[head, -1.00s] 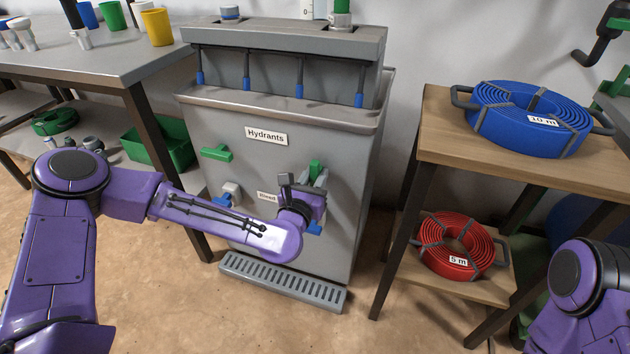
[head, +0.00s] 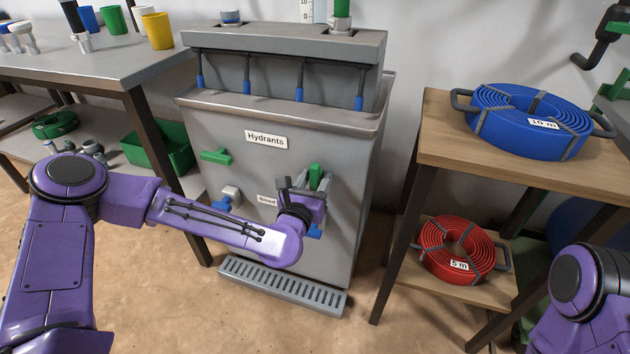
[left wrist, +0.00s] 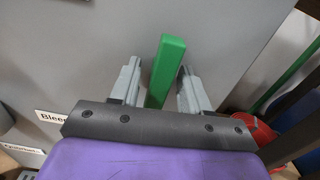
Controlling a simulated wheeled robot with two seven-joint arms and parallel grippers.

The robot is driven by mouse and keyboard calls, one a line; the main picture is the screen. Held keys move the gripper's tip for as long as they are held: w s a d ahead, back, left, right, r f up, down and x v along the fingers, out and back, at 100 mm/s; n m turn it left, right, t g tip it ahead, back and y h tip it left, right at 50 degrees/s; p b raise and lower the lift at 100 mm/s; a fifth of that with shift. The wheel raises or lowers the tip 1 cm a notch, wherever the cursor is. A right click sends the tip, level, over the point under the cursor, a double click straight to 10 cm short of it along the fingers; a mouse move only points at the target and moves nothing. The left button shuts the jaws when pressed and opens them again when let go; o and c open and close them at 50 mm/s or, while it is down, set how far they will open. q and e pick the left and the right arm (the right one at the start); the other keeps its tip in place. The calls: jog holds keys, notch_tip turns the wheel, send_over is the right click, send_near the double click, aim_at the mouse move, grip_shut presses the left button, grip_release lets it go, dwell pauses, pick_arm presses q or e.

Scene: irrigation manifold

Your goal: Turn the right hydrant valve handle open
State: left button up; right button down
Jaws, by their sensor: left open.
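The right hydrant valve handle is a green lever (head: 316,174) on the front of the grey cabinet, right of the Hydrants label. It also shows in the left wrist view (left wrist: 166,70), standing between my fingers. My left gripper (head: 304,183) is at this handle, with its jaws open. In the left wrist view the fingers of my left gripper (left wrist: 159,68) stand one on each side of the lever, with a gap on both sides. The handle's lower end is hidden by the gripper body. My right gripper is out of view; only part of that arm shows.
The left green handle (head: 216,157) lies level on the cabinet (head: 345,150). A blue tap (head: 229,198) is below it, and another blue part (head: 314,231) shows under my gripper. A grated step (head: 282,287) juts out at the base. A wooden stand (head: 520,170) with hoses is on the right.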

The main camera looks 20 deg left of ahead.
pick_arm(q)
jog(key=s+p, duration=0.1)
jog(key=s, duration=0.9)
jog(key=shift+s+a, duration=0.2)
jog(key=shift+s, duration=0.05)
jog(key=s+d+f+m+g+h, duration=0.1)
jog(key=s+f+m+g, duration=0.35)
jog(key=f+m, duration=0.45)
jog(key=s+d+f+m+g, duration=0.1)
jog(key=s+f+m+g, duration=0.35)
jog(key=f+m, duration=0.5)
jog(key=s+a+f+m+g+y, duration=0.3)
jog(key=s+a+f+m, duration=0.3)
jog(key=s+a, duration=0.25)
jog(key=s+a+f+m+g+y, duration=0.25)
jog(key=s+a+f+m, duration=0.35)
jog(key=s, duration=0.3)
notch_tip(320, 180, up, 30)
jog(key=p, duration=2.9)
jog(key=shift+a+f+n, duration=0.2)
jog(key=shift+a+n, duration=0.05)
jog(key=shift+n, duration=0.2)
